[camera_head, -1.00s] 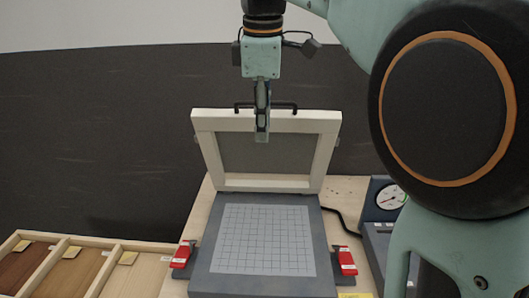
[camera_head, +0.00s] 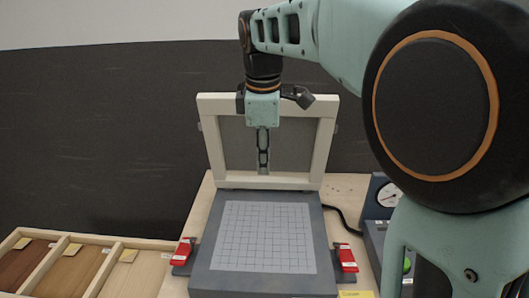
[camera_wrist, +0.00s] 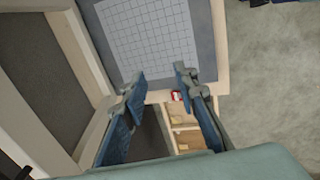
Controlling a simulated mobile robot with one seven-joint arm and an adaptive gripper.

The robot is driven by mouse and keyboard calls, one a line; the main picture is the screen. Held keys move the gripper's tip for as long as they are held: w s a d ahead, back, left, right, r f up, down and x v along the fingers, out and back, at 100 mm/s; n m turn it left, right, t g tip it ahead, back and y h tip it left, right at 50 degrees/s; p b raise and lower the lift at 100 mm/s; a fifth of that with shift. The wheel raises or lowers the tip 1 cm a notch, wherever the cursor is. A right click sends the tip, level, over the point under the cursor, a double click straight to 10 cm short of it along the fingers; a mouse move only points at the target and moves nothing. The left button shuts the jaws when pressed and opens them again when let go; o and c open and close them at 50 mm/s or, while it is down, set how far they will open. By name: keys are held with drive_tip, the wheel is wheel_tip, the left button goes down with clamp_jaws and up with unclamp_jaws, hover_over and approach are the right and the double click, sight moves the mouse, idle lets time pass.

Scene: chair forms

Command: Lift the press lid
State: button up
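The press lid (camera_head: 214,150), a cream frame around a grey panel, stands steeply raised at the back of the press base (camera_head: 205,262). The base carries a pale gridded sheet (camera_head: 263,238). My gripper (camera_head: 263,170) points down in front of the lid's panel, above the back edge of the base. In the wrist view my gripper (camera_wrist: 158,80) has its two fingers apart with nothing between them, and the lid (camera_wrist: 95,75) is off to the left. The lid's handle does not show in the head view.
Red clamps (camera_head: 182,252) flank the base, the other one (camera_head: 346,258) on the right. A box with a gauge (camera_head: 388,196) stands at right, partly behind my arm. A wooden tray (camera_head: 100,240) with several compartments lies at left. A black cable (camera_head: 345,221) runs behind.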

drive_tip(key=shift+c, duration=0.5)
clamp_jaws()
drive_tip(key=c, duration=0.5)
unclamp_jaws()
drive_tip(key=o, duration=0.6)
drive_tip(key=shift+r, duration=0.1)
wheel_tip(320, 180, up, 12)
drive_tip(key=s, duration=0.2)
drive_tip(key=shift+s, duration=0.15)
